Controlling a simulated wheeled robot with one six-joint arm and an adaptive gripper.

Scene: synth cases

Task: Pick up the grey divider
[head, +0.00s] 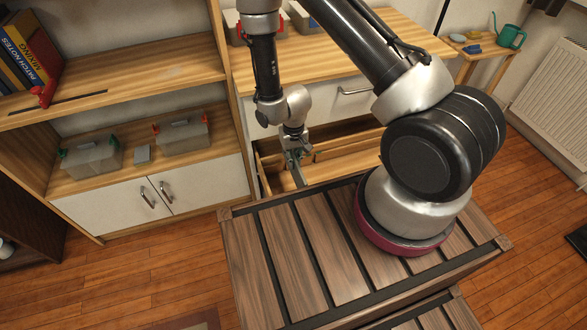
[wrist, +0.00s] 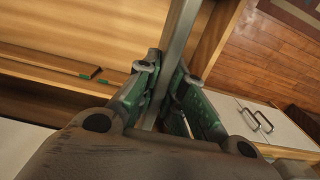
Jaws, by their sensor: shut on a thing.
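The grey divider (wrist: 180,38) is a long flat strip that runs up from between my green-padded fingers in the wrist view. My gripper (wrist: 167,78) is shut on it, with one finger on each side. In the head view my gripper (head: 292,158) is at the left part of the open wooden drawer (head: 345,155), and the divider (head: 298,176) shows as a thin grey strip below the fingers. I cannot tell whether its lower edge touches the drawer floor.
A slatted wooden top (head: 300,250) lies in front of the drawer.

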